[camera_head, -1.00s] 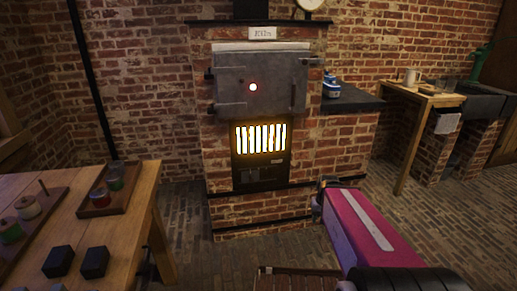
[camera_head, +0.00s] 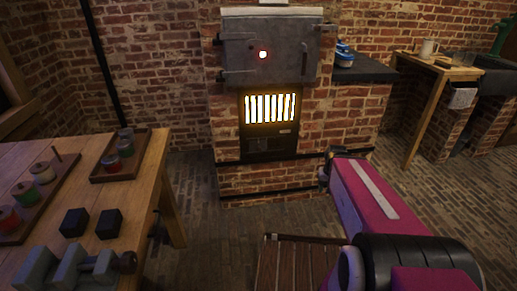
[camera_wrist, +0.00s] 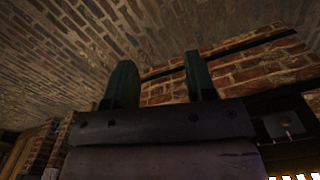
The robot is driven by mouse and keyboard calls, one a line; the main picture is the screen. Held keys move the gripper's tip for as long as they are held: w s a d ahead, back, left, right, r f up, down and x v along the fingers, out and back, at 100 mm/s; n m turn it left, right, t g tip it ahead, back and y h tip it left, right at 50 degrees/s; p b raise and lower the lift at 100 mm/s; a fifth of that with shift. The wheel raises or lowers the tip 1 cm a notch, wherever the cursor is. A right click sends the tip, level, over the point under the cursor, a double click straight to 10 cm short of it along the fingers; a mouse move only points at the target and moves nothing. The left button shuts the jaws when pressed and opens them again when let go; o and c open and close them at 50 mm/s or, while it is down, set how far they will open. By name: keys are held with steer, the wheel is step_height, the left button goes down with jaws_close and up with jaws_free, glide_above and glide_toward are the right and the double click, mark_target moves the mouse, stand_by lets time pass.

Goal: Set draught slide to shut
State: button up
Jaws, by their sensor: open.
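The brick kiln has a dark lower front panel (camera_head: 267,148) under its glowing grate (camera_head: 270,108). A small pale plate (camera_head: 285,132) sits on that panel. The draught slide seems to be part of this panel, but its position is too dark to read. In the wrist view, a dark panel with a small knob-like piece (camera_wrist: 288,127) shows at the right. My gripper (camera_wrist: 160,80) has its two green fingers apart, with nothing between them but brick and floor behind. In the head view, the end of my arm is in front of the kiln, right of the panel and apart from it.
A grey kiln door (camera_head: 265,50) is shut above the grate. A wooden table (camera_head: 150,165) with jars, black blocks and a vise stands at left. A slatted wooden piece (camera_head: 290,265) lies low in front. A dark ledge (camera_head: 365,72) adjoins the kiln; brick floor between is clear.

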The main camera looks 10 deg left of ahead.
steer(key=shift+o, duration=0.8)
steer(key=t+y, duration=0.5)
steer(key=t, duration=1.2)
glide_toward(260, 150)
steer(key=x, duration=1)
steer(key=shift+w+a, duration=0.15)
steer(key=shift+w, duration=0.1)
steer(key=shift+r, duration=0.1)
